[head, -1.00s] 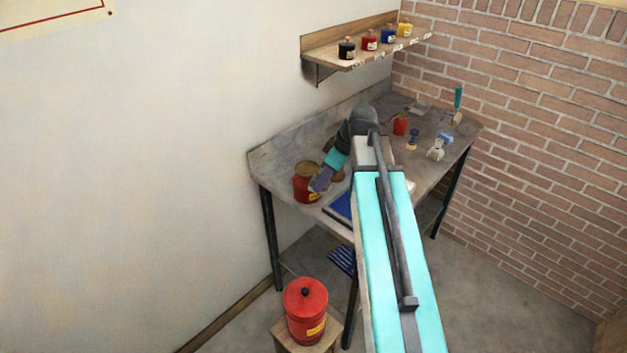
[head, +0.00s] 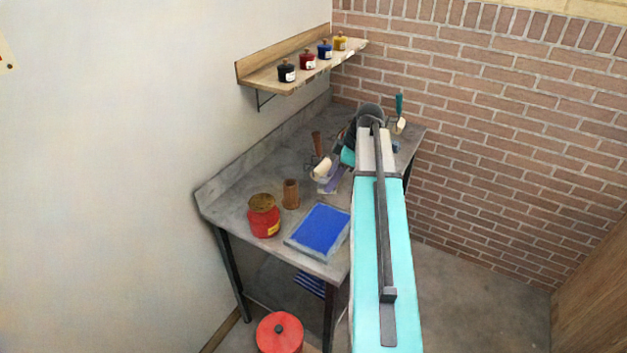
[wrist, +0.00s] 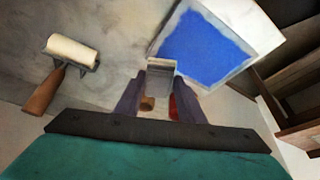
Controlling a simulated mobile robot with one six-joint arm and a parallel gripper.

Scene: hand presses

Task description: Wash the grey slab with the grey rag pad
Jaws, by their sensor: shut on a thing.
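The grey slab (head: 296,243) lies flat near the front of the bench, its middle covered in blue. It also shows at the upper right of the wrist view (wrist: 268,42). My gripper (head: 330,183) is beyond the slab, toward the back of the bench. In the wrist view my gripper (wrist: 160,80) is shut on a small pale grey block, the rag pad (wrist: 161,68). The pad appears just left of the slab's blue area there. I cannot tell whether the pad touches the bench.
A roller with a wooden handle (wrist: 70,52) lies beside my gripper. A red can (head: 264,222) and a brown cylinder (head: 291,194) stand left of the slab. A shelf (head: 300,75) holds several ink jars. A lidded red can (head: 280,333) stands low in front.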

